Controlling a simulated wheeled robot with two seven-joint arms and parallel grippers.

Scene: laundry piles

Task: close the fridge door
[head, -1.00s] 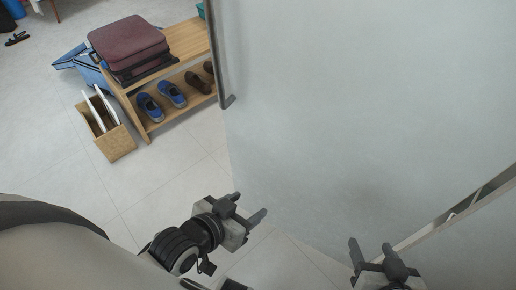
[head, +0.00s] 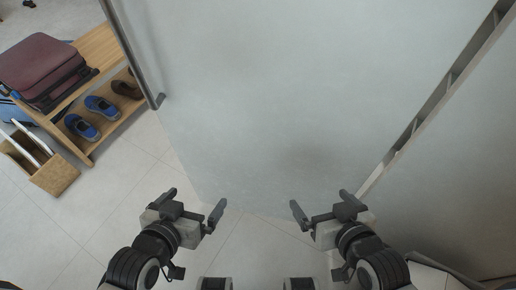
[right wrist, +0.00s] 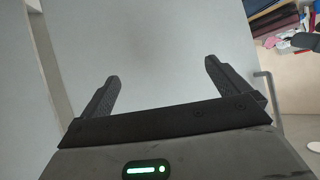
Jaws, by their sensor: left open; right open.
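The fridge door (head: 270,100) is a large pale grey panel filling the middle of the head view. Its long bar handle (head: 136,60) runs along the left edge. A slanting strip with narrow openings (head: 420,115) borders the panel at the right; I cannot tell how wide the door stands open. My left gripper (head: 196,205) is open and empty in front of the door's lower left part. My right gripper (head: 322,206) is open and empty at its lower right. In the right wrist view its open fingers (right wrist: 160,82) frame a plain grey surface; contact cannot be told.
A wooden shoe rack (head: 97,50) stands left of the door, with a maroon suitcase (head: 38,62) on top and blue shoes (head: 100,106) below. A woven box (head: 48,172) stands beside it. Tiled floor (head: 110,205) is clear at the lower left.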

